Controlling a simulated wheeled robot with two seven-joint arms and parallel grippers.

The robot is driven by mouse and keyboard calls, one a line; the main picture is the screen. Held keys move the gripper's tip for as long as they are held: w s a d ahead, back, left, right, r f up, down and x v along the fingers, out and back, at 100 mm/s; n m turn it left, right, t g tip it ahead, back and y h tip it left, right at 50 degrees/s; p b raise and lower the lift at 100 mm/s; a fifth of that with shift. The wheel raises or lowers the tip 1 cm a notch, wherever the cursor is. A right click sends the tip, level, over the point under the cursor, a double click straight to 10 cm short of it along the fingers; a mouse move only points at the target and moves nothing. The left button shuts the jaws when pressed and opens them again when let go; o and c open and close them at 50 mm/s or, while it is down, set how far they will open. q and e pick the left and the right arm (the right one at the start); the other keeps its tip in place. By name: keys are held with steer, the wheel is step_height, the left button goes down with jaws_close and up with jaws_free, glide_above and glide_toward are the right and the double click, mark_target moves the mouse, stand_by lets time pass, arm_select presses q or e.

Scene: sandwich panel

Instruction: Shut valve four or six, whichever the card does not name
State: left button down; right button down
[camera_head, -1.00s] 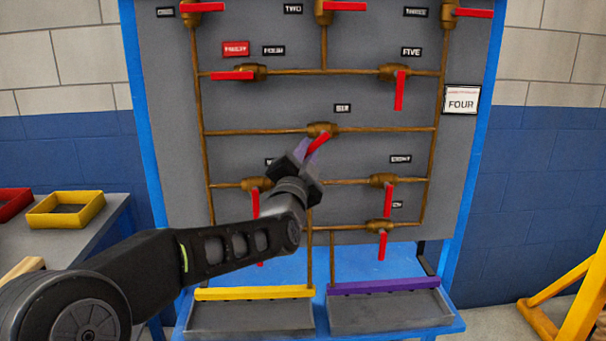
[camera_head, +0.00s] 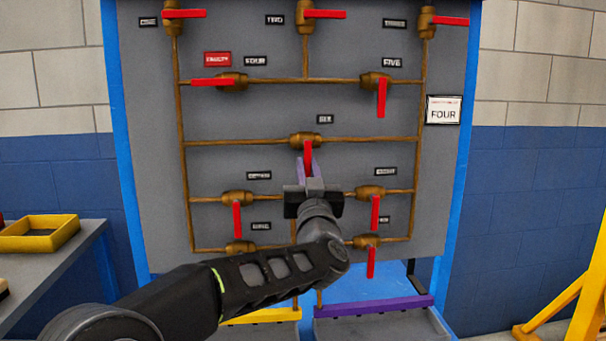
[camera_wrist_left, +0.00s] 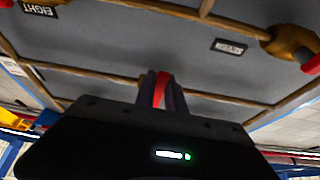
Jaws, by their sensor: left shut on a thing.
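The grey valve panel (camera_head: 260,110) carries brass pipes and valves with red handles. The white card (camera_head: 443,110) at its right edge reads FOUR. Valve four (camera_head: 232,81), left of centre, has its handle level along the pipe and a red tag (camera_head: 217,59) above it. Valve six (camera_head: 305,139) is at the centre; its red handle (camera_head: 308,157) hangs straight down, across the level pipe. My left gripper (camera_head: 308,178) is shut on this handle from below. The left wrist view shows the handle (camera_wrist_left: 160,90) between the fingers. My right gripper is not in view.
Valve five (camera_head: 376,81) has its handle down, as do several lower valves. The three top valves have level handles. A yellow tray (camera_head: 38,233) sits on the left table. Yellow and purple-edged bins (camera_head: 375,307) stand below. A yellow frame (camera_head: 570,300) is at right.

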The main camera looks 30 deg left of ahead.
arm_select(q)
steer(key=shift+w+d+n+g+y, duration=0.1)
steer(key=shift+n+g+y, duration=0.2)
steer(key=shift+n, duration=0.1)
steer(key=c, duration=1.4)
jaws_free()
steer(key=v, duration=0.7)
steer(key=shift+s+d+f, duration=0.2)
steer(key=shift+s, duration=0.1)
